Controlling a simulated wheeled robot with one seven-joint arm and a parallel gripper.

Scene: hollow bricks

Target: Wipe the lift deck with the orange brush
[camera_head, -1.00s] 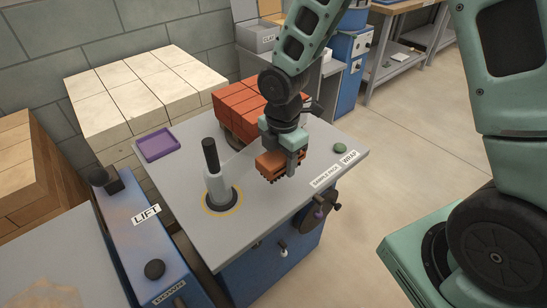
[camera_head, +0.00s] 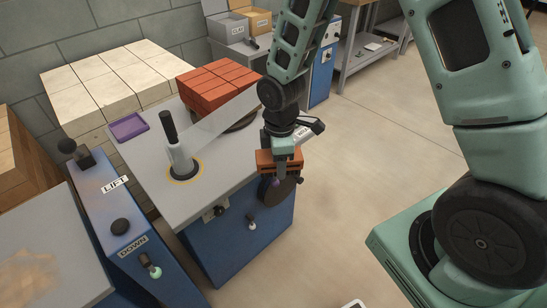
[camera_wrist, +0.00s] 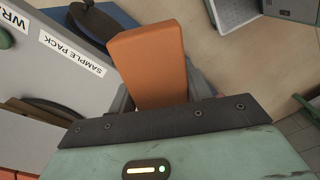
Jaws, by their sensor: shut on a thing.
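The orange brush (camera_head: 268,163) is held in my gripper (camera_head: 282,160), just past the right edge of the wrap table and above the floor side. In the wrist view the brush (camera_wrist: 148,62) stands out as a plain orange block between the jaws; its bristles are not visible there. The lift deck (camera_head: 60,222) is the grey surface at lower left, cut off by the frame. A tan dusty patch (camera_head: 28,278) lies on it. My gripper is far to the right of the deck.
Between deck and brush stand the blue lift control panel (camera_head: 122,215) and the grey wrap table (camera_head: 150,170) with its upright post (camera_head: 172,140). Floor at right is clear.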

